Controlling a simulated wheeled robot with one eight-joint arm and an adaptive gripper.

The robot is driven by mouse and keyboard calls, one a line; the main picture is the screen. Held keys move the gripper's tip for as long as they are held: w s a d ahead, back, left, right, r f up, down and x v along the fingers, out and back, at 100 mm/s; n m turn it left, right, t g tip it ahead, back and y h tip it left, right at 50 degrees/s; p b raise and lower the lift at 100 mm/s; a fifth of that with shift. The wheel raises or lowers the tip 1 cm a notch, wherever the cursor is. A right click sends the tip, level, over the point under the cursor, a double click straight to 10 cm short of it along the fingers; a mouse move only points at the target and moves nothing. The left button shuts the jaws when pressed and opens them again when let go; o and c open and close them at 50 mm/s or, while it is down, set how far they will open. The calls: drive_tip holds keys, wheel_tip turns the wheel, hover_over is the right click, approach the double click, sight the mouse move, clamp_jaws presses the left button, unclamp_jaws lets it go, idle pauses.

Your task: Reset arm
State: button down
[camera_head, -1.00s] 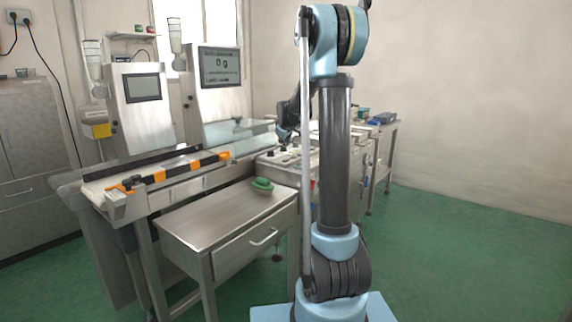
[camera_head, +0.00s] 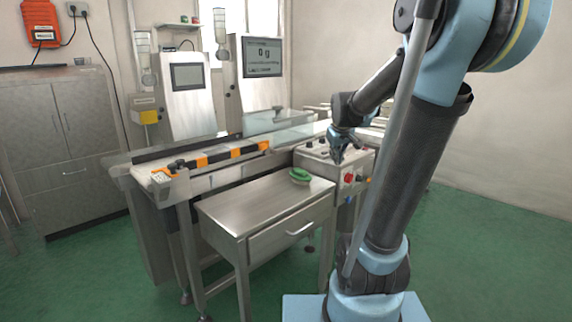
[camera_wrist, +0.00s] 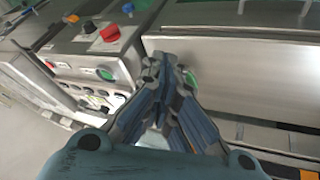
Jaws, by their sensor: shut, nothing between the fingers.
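My gripper (camera_head: 338,156) hangs in the air at the end of my folded arm, close to the control box (camera_head: 352,166) with its red knob (camera_head: 348,178). In the wrist view my gripper (camera_wrist: 165,62) is shut, its blue-grey fingers meeting at the tips with nothing between them. A green object (camera_head: 300,175) lies on the steel side table; in the wrist view it is partly hidden behind the fingertips (camera_wrist: 190,78). My arm blocks part of the right side of the head view.
The steel table with a drawer (camera_head: 268,200) stands in front of the conveyor (camera_head: 225,160). Two display screens (camera_head: 262,57) rise behind it. A grey cabinet (camera_head: 72,135) stands at left. Green floor (camera_head: 490,250) is open at right.

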drive_tip(key=s+f+m+g, duration=0.1)
drive_tip(key=s+f, duration=0.3)
drive_tip(key=s, duration=0.5)
drive_tip(key=s+f+m+g, duration=0.1)
drive_tip(key=s+f, duration=0.4)
drive_tip(key=s, duration=0.5)
drive_tip(key=s+f+m+g, duration=0.1)
drive_tip(key=s+f, duration=0.4)
drive_tip(key=s, duration=0.5)
drive_tip(key=shift+m+g, duration=0.4)
drive_tip(key=shift+m, duration=0.3)
drive_tip(key=shift+w+f, duration=0.25)
drive_tip(key=shift+w, duration=0.15)
